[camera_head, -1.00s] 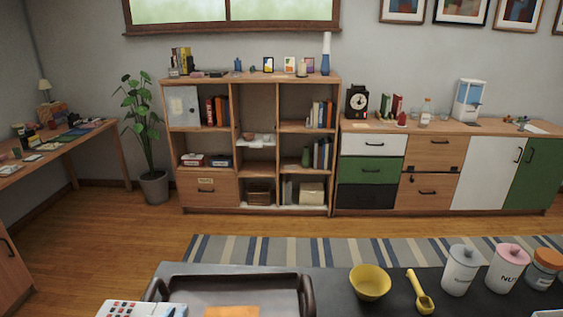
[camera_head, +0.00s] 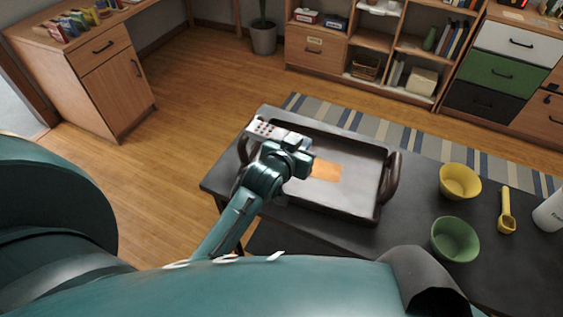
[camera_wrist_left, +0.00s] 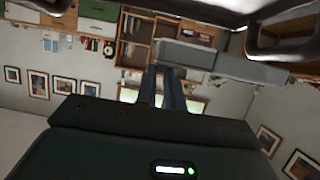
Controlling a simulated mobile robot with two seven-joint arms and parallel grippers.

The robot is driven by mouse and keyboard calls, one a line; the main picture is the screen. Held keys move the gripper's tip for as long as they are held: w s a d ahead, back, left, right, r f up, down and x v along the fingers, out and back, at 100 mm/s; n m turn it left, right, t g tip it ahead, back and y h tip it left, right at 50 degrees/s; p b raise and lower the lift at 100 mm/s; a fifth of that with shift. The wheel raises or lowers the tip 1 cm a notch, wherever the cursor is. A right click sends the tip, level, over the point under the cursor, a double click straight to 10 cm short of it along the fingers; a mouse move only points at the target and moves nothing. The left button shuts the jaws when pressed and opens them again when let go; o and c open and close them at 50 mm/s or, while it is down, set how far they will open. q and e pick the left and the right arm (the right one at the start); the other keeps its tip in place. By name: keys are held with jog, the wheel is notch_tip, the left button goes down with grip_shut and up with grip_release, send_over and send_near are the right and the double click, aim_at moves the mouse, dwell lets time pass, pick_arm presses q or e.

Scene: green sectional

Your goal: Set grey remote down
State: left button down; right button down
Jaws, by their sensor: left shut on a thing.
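The grey remote (camera_head: 266,129) is in my left gripper (camera_head: 284,148), over the back left part of the dark tray (camera_head: 348,136) in the head view. Its pale face shows red and dark buttons. In the left wrist view, it is a plain grey bar (camera_wrist_left: 235,66) across the fingertips of my left gripper (camera_wrist_left: 163,76), which is shut on it. I cannot tell whether the remote touches the tray's rim or hangs above it. My right gripper is out of view.
An orange sheet (camera_head: 326,170) lies in the tray. Yellow (camera_head: 460,181) and green (camera_head: 455,239) bowls and a yellow scoop (camera_head: 506,222) stand to its right on the dark table (camera_head: 408,228). The table's left edge is bare.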

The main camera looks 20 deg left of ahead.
pick_arm(q)
jog(key=shift+w+d+f, duration=0.15)
jog(key=shift+w+f, duration=0.55)
jog(key=shift+w, duration=0.2)
jog(key=shift+f, duration=0.1)
notch_tip(320, 180, down, 9)
jog(key=shift+f, duration=0.2)
jog(key=c, duration=1.5)
grip_release()
